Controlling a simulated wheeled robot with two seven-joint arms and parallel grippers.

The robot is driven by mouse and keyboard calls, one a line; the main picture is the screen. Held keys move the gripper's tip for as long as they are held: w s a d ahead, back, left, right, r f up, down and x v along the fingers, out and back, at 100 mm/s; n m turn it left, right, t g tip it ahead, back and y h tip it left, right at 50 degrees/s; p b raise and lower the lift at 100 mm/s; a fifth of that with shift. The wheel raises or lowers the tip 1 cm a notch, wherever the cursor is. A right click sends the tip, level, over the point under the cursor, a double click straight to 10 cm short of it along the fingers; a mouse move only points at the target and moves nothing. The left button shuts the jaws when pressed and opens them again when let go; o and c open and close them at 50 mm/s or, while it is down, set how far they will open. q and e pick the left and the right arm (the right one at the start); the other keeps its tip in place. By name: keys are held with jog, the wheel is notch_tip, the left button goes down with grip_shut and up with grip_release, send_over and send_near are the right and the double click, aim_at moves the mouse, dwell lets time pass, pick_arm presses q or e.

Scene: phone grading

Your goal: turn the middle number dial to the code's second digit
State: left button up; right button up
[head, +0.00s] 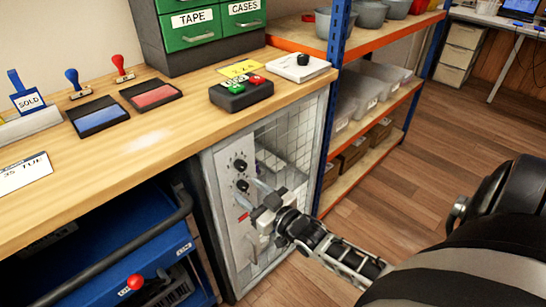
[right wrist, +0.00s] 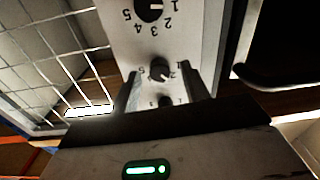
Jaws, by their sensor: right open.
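The locker (head: 228,235) under the counter has a pale front panel with a column of black number dials. The top dial (head: 240,166) and middle dial (head: 243,186) show in the head view; the lower dial is hidden behind my gripper. My right gripper (head: 250,194) is open in front of the panel. In the right wrist view the numbers are upside down, and the middle dial (right wrist: 160,70) appears between the open fingers of my right gripper (right wrist: 160,82). I cannot tell whether they touch it. The lower dial (right wrist: 150,8) is at the picture's top. My left gripper is out of view.
A yellow card (head: 240,68) with digits too small to read surely lies on the counter (head: 150,140). A black box with green and red buttons (head: 241,92) stands near the counter's edge. A shelf rack (head: 340,100) stands right of the locker. A blue cart (head: 120,260) is at left.

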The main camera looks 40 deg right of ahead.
jog(key=s+d, duration=0.1)
jog(key=s, duration=1.3)
jog(key=shift+s+d+f, duration=0.15)
jog(key=shift+s+d, duration=0.1)
jog(key=shift+s, duration=0.15)
jog(key=s+a+g+y+p, duration=0.1)
jog(key=a+g, duration=0.6)
jog(key=a, duration=1)
jog(key=shift+s+a+g+p, duration=0.3)
jog(key=shift+s+p, duration=0.5)
jog(key=shift+p, duration=0.05)
